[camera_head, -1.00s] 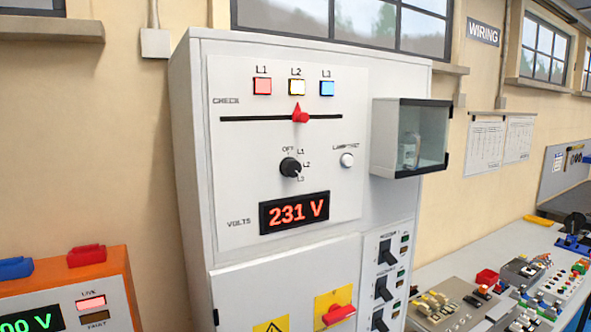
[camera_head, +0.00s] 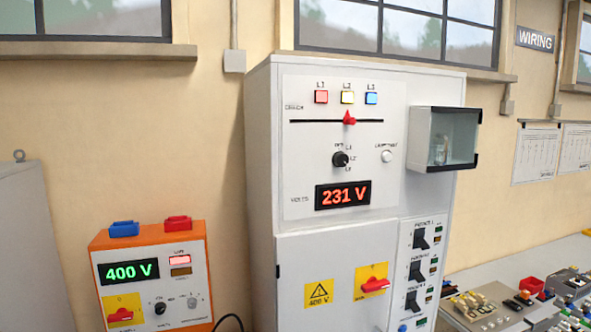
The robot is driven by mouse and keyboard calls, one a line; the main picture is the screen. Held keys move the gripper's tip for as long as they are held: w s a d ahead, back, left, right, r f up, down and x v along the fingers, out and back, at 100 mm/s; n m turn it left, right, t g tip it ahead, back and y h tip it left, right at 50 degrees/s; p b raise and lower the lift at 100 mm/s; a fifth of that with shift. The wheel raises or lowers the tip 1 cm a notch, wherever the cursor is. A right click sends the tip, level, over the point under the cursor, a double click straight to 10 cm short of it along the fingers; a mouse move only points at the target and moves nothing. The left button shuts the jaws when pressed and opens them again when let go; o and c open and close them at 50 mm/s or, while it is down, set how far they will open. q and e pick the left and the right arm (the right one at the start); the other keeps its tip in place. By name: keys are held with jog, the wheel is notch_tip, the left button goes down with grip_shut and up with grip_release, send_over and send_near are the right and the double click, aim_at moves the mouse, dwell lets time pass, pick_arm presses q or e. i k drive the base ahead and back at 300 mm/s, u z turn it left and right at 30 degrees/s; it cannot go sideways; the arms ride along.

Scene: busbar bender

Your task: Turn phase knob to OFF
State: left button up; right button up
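The black phase knob (camera_head: 340,159) sits on the upper front panel of the tall grey cabinet (camera_head: 260,180), with small labels around it for OFF, L1, L2 and L3. The labels and the knob's pointer are too small to read its setting surely. Below the knob, the red voltage display (camera_head: 343,195) reads 231 V. Above it, a red slider pointer (camera_head: 349,118) stands on a black track under the L2 lamp (camera_head: 347,97). The L1, L2 and L3 lamps are lit. Neither of my grippers is in view.
An orange box (camera_head: 196,271) showing 400 V stands left of the cabinet. A clear-fronted box (camera_head: 455,138) juts out from the cabinet's upper right. A red handle (camera_head: 374,284) is on the lower door. Several parts lie on the bench at right.

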aim_at(339, 159)
jog(key=k, duration=0.45)
jog(key=u, duration=0.9)
jog(key=i, duration=1.5)
jog(key=z, duration=0.9)
